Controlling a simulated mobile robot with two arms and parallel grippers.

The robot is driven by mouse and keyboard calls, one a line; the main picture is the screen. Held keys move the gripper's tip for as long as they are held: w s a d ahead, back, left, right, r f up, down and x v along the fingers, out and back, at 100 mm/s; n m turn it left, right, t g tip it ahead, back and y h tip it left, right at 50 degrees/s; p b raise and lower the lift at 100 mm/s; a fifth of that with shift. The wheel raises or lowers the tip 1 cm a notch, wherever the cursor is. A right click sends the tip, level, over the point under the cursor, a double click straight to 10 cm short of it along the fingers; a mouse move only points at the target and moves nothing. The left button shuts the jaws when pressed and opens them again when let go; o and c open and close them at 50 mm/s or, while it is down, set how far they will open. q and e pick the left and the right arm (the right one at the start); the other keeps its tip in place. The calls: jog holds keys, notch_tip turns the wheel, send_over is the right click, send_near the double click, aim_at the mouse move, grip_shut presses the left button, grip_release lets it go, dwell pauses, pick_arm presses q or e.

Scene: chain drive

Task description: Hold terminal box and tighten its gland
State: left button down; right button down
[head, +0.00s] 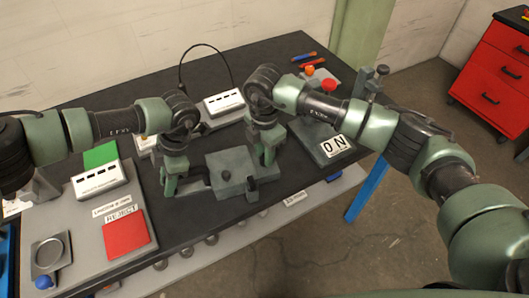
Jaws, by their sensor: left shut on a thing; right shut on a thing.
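The grey terminal box (231,165) sits near the front edge of the dark table, between my two grippers. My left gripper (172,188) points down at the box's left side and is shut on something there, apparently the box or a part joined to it. My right gripper (265,160) points down at the box's right side and is shut on a small part, apparently the gland. Its fingers hide most of that part. A small dark knob (252,184) shows at the box's front right corner.
A grey board at the left carries a green square (100,154), a red REJECT square (125,234) and a round dish (48,253). A white socket block (223,102) stands behind the box. An ON panel (326,146) lies to the right. A red drawer cabinet (490,85) stands far right.

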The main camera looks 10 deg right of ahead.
jog(key=m, duration=0.5)
jog(key=shift+r+m, duration=0.1)
jog(key=shift+m, duration=0.3)
pick_arm(q)
jog(key=shift+a, duration=0.1)
pick_arm(e)
jog(key=c, duration=1.1)
grip_release()
notch_tip(320, 180, up, 12)
pick_arm(q)
jog(key=c, duration=1.1)
grip_release()
